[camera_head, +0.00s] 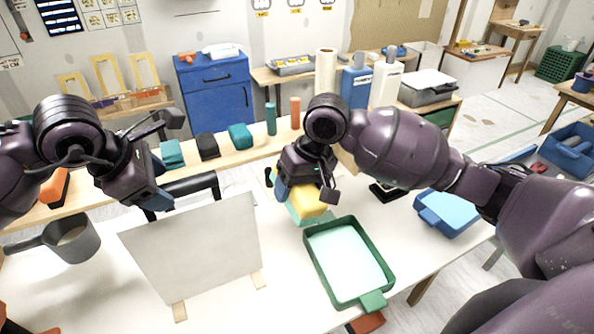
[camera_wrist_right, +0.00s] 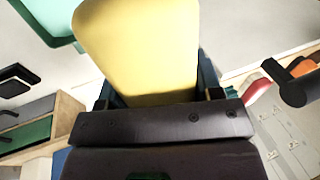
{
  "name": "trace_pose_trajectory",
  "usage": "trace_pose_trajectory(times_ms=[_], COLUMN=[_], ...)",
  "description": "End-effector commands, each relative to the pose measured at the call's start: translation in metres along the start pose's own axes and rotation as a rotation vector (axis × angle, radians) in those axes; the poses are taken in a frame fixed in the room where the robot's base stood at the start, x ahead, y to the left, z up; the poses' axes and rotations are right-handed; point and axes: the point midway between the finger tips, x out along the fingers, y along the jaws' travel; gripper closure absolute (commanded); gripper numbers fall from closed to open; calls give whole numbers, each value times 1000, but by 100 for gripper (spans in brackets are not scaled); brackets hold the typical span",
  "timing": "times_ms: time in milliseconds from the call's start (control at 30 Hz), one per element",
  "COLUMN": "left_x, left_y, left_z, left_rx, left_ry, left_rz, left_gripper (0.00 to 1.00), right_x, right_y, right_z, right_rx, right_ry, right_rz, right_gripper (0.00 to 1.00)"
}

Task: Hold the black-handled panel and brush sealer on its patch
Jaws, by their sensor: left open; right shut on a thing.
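The white panel (camera_head: 195,250) stands tilted on small wooden feet at the front left of the table. Its black handle (camera_head: 190,187) shows behind its top edge. My left gripper (camera_head: 158,200) is open, beside the left end of the handle and above the panel's top left corner; I cannot tell whether it touches the handle. My right gripper (camera_head: 300,190) is shut on a yellow block-like tool (camera_head: 308,203), which fills the middle of the right wrist view (camera_wrist_right: 140,50). It is behind the green tray (camera_head: 312,262), which holds pale green sealer (camera_head: 350,258). No patch is distinguishable on the panel.
A grey pot (camera_head: 75,240) stands left of the panel. A blue tray (camera_head: 450,212) lies at the right. Teal and black blocks (camera_head: 208,146) and upright bottles (camera_head: 295,112) line the back shelf. Bare white table shows between panel and green tray.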

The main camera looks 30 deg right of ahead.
Motion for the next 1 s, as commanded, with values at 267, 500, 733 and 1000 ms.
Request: trace_pose_trajectory(times_ms=[267,500,733,1000], left_x=[30,38,38,38], left_y=[-1,0,0,0], left_z=[0,0,0,0], left_rx=[1,0,0,0], left_ry=[-1,0,0,0], left_rz=[-1,1,1,1], left_gripper=[37,37,37,73], right_x=[12,15,14,14], right_y=[4,4,4,4], right_z=[1,1,1,1], right_rx=[1,1,1,1], right_ry=[-4,-5,-4,-5], right_rz=[0,0,0,0], right_gripper=[65,65,65,65])
